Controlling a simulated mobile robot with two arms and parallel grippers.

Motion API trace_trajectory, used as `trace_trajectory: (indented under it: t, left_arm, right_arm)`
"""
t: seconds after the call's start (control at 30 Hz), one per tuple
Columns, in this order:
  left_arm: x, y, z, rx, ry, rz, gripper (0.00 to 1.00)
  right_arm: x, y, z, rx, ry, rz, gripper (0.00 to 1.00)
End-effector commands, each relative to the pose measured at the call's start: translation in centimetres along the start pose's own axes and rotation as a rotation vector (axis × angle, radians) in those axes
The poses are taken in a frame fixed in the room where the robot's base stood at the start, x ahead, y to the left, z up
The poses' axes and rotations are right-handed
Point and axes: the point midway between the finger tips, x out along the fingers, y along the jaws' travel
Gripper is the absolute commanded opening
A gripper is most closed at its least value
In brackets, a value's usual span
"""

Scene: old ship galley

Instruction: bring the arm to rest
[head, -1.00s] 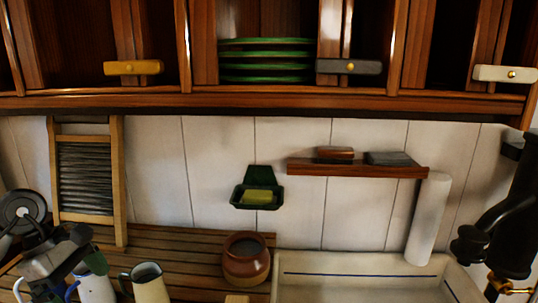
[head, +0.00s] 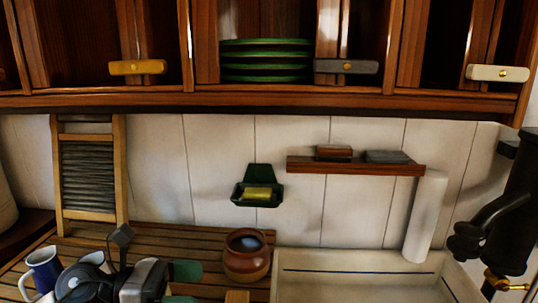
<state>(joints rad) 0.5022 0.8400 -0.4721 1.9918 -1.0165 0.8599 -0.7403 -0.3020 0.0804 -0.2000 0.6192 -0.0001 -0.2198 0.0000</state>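My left arm comes in at the lower left. Its grey and black wrist ends in my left gripper (head: 190,285), low over the slatted wooden counter (head: 150,238). Its two green fingers point right and stand apart, with nothing seen between them. The lower finger is partly cut off by the bottom edge. The gripper is left of the brown clay pot (head: 246,262) and apart from it in the picture. My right gripper is not in view.
A blue mug (head: 42,270) stands left of my arm, which hides things behind it. A wooden block (head: 237,297) is at the bottom edge. A pale sink (head: 355,262) lies right. A washboard (head: 88,175) leans on the wall. Cabinets (head: 280,100) hang above.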

Motion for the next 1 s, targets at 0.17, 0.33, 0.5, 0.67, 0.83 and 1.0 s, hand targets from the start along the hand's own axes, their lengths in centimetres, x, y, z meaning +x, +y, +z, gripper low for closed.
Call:
trace_trajectory:
  t: [0.17, 0.33, 0.5, 0.67, 0.83, 1.0]
  left_arm:
    - [1.4, -0.1, 1.9, -0.398, -0.465, 0.069, 0.98]
    - [-0.5, 1.8, 1.1, -0.838, -0.864, 0.182, 0.98]
    - [-3.7, 3.6, -3.9, -1.314, -1.224, 0.347, 0.98]
    - [-6.2, 3.2, -11.8, -1.769, -1.522, 0.565, 0.98]
    - [-7.6, -0.5, -20.3, -2.186, -1.76, 0.854, 0.98]
    - [-8.0, -5.2, -25.8, 2.227, 1.716, -1.016, 0.98]
  right_arm:
    - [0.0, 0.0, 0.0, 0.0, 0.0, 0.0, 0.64]
    - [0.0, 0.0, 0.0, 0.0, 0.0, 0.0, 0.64]
    - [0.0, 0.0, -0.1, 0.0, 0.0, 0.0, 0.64]
    - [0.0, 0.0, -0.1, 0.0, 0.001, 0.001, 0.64]
    - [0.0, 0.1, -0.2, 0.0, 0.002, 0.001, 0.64]
    - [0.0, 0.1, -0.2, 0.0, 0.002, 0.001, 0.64]
